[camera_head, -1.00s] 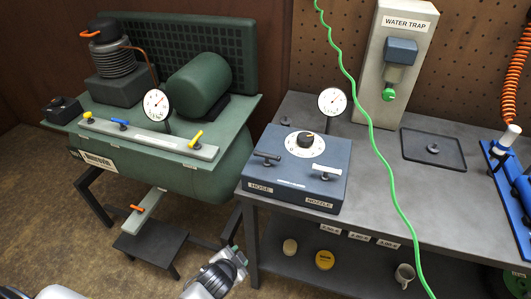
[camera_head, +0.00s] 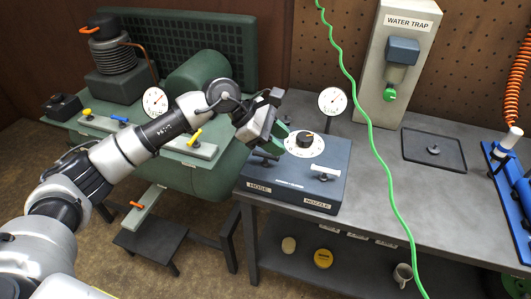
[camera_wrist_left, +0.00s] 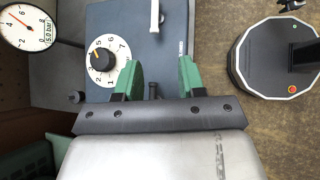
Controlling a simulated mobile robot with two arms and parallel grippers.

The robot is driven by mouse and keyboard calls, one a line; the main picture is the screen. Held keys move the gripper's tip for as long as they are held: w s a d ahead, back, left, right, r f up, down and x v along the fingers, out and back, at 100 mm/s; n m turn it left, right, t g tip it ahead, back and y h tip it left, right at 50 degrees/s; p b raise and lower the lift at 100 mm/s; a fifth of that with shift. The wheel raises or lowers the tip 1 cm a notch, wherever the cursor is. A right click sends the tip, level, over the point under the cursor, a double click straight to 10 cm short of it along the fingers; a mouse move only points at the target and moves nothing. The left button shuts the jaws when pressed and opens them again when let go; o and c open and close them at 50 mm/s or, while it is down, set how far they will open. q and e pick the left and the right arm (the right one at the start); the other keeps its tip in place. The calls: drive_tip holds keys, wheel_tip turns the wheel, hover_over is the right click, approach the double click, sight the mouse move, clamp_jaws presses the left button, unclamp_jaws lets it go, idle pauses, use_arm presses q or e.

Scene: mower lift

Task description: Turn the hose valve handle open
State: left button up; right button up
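The blue control box (camera_head: 295,190) stands on the grey bench's left end, with labels HOSE and NOZZLE on its front. The dark hose valve handle (camera_head: 264,156) is at the box's left, partly hidden by my gripper in the head view. Its dark end (camera_wrist_left: 152,90) shows between the fingers in the left wrist view. The white nozzle handle (camera_head: 325,174) is at the right. My left gripper (camera_head: 275,138) is over the hose handle, open, with green fingers apart on both sides of it (camera_wrist_left: 160,78); contact cannot be told.
A dial knob (camera_head: 305,140) sits on the box and a gauge (camera_head: 332,100) stands behind it. A green hose (camera_head: 372,140) hangs to the right. The green compressor (camera_head: 205,80) stands left. The bench between box and black tray (camera_head: 433,148) is mostly clear.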

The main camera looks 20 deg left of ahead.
sight(266, 154)
use_arm(q)
drive_tip(key=w+a+y, duration=0.2)
drive_tip(key=a+y, duration=0.2)
drive_tip(key=a, duration=0.4)
drive_tip(key=shift+m, duration=0.4)
drive_tip(key=p+x, duration=0.2)
drive_tip(key=x, duration=0.8)
drive_tip(key=shift+a+f, duration=0.1)
drive_tip(key=shift+f, duration=0.05)
drive_tip(key=shift+c, duration=0.3)
clamp_jaws()
